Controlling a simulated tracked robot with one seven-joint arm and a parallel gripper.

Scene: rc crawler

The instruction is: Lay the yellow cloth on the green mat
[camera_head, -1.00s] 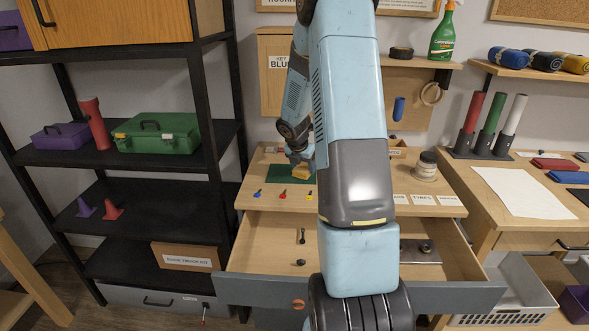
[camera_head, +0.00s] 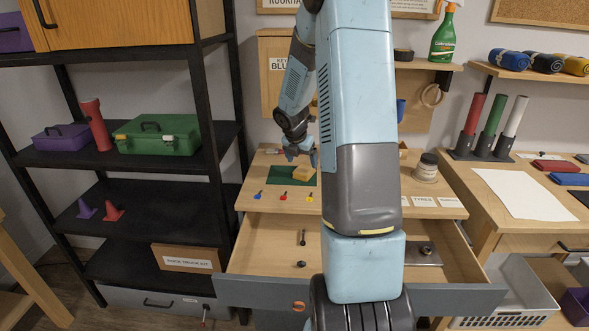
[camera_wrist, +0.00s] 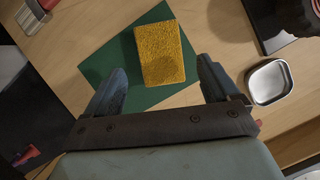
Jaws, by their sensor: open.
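The yellow cloth (camera_wrist: 160,52) lies on the green mat (camera_wrist: 142,97) in the wrist view, folded into a rectangular pad. In the head view the cloth (camera_head: 303,173) rests on the mat (camera_head: 281,176) on the wooden worktop. My gripper (camera_wrist: 163,78) is open and empty in the wrist view. Its two fingers stand apart on either side of the cloth's near end, and I see no finger touching it. In the head view my gripper (camera_head: 300,153) is just behind and above the cloth, partly hidden by my own arm.
Small coloured keys, including a red one (camera_head: 283,196), lie in front of the mat. An open drawer (camera_head: 270,245) juts out below the worktop. A metal tray (camera_wrist: 269,81) lies right of the mat in the wrist view. A jar (camera_head: 427,167) stands on the worktop's right side.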

